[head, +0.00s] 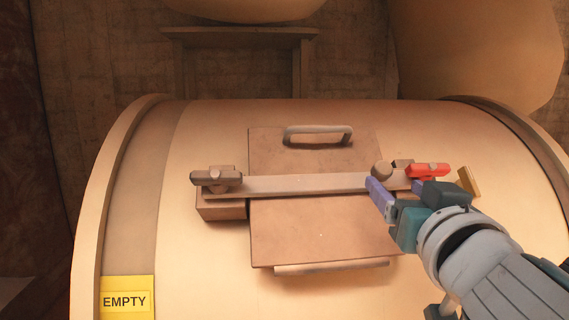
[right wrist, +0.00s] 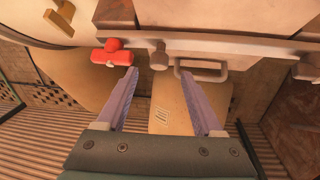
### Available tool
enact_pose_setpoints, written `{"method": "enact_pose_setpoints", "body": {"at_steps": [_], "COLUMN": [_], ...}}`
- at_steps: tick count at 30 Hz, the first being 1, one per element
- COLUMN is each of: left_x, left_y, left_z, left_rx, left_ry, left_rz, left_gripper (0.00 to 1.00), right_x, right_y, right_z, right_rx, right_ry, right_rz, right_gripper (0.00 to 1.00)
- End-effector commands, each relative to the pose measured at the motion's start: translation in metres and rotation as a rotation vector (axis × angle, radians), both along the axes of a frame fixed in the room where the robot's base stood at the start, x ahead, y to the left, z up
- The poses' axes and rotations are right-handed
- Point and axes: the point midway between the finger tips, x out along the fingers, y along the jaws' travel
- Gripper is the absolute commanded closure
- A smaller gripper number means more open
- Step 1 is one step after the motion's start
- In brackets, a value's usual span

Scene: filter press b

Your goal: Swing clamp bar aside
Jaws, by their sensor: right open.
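The clamp bar (head: 300,184) lies level across the brown hatch cover (head: 320,228) on the big cream drum. A round knob (head: 382,168) stands near its right end; the knob also shows in the right wrist view (right wrist: 159,56). A red handle (head: 428,170) is at the bar's right end and shows left of the knob in the right wrist view (right wrist: 112,54). A dark handle (head: 215,177) sits at the left end, over a block. My right gripper (head: 395,185) is open at the bar's right end, its fingers on either side of the knob, apparently empty. My left gripper is out of view.
The hatch has a grey grab handle (head: 318,132) above the bar and a lip along its bottom. A yellow tab (head: 467,181) sticks out right of the red handle. A yellow EMPTY sign (head: 126,300) is at lower left.

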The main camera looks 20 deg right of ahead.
Motion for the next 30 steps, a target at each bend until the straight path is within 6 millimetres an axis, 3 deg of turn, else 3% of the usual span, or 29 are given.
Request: {"method": "enact_pose_setpoints", "body": {"at_steps": [5, 13, 26, 30], "left_x": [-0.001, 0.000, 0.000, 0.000], "left_y": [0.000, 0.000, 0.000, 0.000], "left_z": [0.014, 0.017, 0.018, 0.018], "left_rx": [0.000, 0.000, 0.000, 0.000], "left_ry": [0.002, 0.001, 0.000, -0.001], "left_rz": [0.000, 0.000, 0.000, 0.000], "left_gripper": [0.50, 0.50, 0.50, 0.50], "right_x": [0.030, 0.064, 0.073, 0.073], "right_y": [-0.013, -0.026, -0.031, -0.030], "right_z": [0.005, 0.001, 0.000, 0.000], "right_rx": [-0.002, -0.002, 0.000, 0.000], "right_ry": [0.001, 0.000, 0.001, 0.001], "right_rz": [-0.002, -0.002, -0.002, -0.002], "right_gripper": [0.31, 0.31, 0.31, 0.44]}}
